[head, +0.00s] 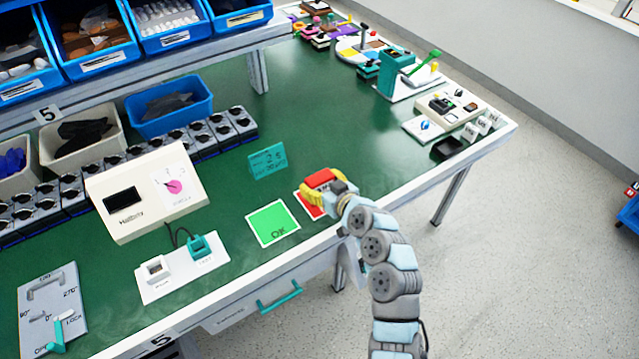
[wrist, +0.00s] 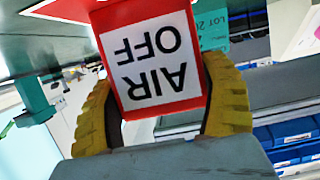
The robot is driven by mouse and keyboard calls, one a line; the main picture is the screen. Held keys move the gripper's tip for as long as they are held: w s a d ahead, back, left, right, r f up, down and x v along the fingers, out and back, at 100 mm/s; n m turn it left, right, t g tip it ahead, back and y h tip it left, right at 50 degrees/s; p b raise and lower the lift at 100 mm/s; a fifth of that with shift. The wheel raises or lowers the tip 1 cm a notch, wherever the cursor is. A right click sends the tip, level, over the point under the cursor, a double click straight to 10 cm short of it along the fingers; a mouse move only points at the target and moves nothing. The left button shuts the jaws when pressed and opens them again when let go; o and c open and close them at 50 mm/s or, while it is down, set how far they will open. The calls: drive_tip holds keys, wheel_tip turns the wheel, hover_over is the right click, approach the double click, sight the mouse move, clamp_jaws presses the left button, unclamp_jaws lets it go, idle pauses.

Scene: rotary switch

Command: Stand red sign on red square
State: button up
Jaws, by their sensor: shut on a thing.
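The red sign (wrist: 152,60) has a white face reading "AIR OFF", upside down in the wrist view. My gripper (wrist: 158,85) is shut on it, with one yellow finger on each side. In the head view my gripper (head: 323,181) is at the table's front edge, and a little of the red sign (head: 319,178) shows between the fingers. The red square (head: 311,206) has a white border and lies just below the gripper, partly hidden by it. A red patch with a white edge also shows beside the sign in the wrist view. I cannot tell whether the sign touches the square.
A green "OK" square (head: 273,222) lies just left of the red one. A teal sign (head: 267,162) stands behind them. A white box (head: 146,192) with a pink dial is further left. The green tabletop behind my gripper is clear.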

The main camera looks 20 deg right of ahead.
drive_tip(key=shift+w+r, duration=0.1)
drive_tip(key=shift+r, duration=0.05)
drive_tip(key=shift+f, duration=0.25)
drive_tip(key=o, duration=1.1)
drive_tip(key=shift+r, duration=0.1)
